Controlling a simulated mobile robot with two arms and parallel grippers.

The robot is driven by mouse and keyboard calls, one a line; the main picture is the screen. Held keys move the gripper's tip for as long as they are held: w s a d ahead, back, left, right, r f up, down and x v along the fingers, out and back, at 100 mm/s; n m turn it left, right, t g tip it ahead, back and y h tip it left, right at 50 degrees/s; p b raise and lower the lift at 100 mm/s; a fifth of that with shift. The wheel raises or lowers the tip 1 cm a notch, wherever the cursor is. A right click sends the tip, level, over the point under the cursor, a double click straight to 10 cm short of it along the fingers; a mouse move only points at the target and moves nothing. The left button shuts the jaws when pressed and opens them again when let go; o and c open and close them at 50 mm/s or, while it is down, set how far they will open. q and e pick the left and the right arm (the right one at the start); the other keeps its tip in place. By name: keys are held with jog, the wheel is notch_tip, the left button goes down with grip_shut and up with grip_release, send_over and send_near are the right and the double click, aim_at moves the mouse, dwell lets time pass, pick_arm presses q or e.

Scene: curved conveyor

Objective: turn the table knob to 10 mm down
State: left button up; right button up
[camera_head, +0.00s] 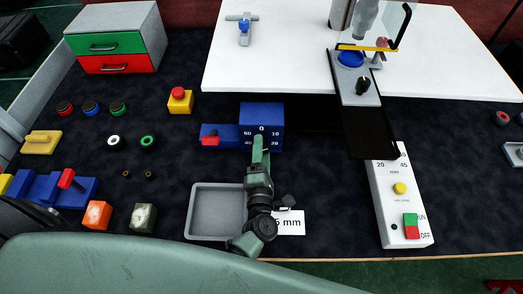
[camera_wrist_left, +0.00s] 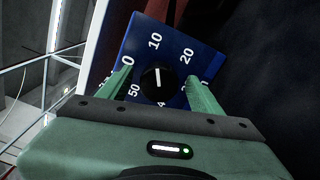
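The blue dial box (camera_head: 261,112) stands at the middle of the bench, with white numbers around its face. In the left wrist view the blue dial face (camera_wrist_left: 183,38) shows a round black knob (camera_wrist_left: 158,84). Its white line points up, roughly toward the 10. My left gripper (camera_head: 261,143) is in front of the dial and hides the knob in the head view. In the wrist view my left gripper (camera_wrist_left: 162,80) is open, with one finger on each side of the knob and a gap between. My right gripper is not in view.
A blue block with a red part (camera_head: 210,141) is just left of the dial box. A grey tray (camera_head: 214,212) and a partly hidden white card ending in "mm" (camera_head: 290,222) lie nearer. A white control panel (camera_head: 403,208) stands at right.

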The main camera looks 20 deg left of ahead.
pick_arm(q)
jog(key=b+v, duration=0.1)
jog(key=v, duration=0.6)
jog(key=shift+s+d+b, duration=0.1)
jog(key=shift+s+b, duration=0.2)
jog(key=shift+s, duration=0.15)
dwell(0.4)
